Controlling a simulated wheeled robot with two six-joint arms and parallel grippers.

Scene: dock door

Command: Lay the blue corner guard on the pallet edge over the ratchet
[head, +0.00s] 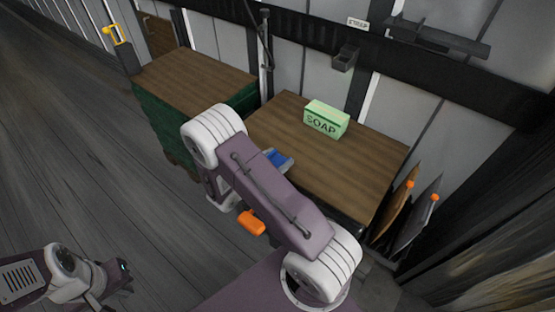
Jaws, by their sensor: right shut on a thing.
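The blue corner guard (280,158) shows partly beside my right arm, at the near left part of the right-hand wooden top (345,165). My right arm covers the rest of it. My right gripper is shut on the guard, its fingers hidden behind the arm. Whether the guard touches the wood I cannot tell. An orange part (252,222), perhaps the ratchet handle, shows just below the arm. The ratchet body and the near edge there are mostly hidden. My left gripper (124,275) is low at the left, away from the load; its finger opening is unclear.
A green box labelled SOAP (326,119) stands at the back of the right-hand top. A green-sided load (195,78) with a wooden top stands left of it. Boards with orange parts (405,205) lean at the right. Open floor (70,150) lies left.

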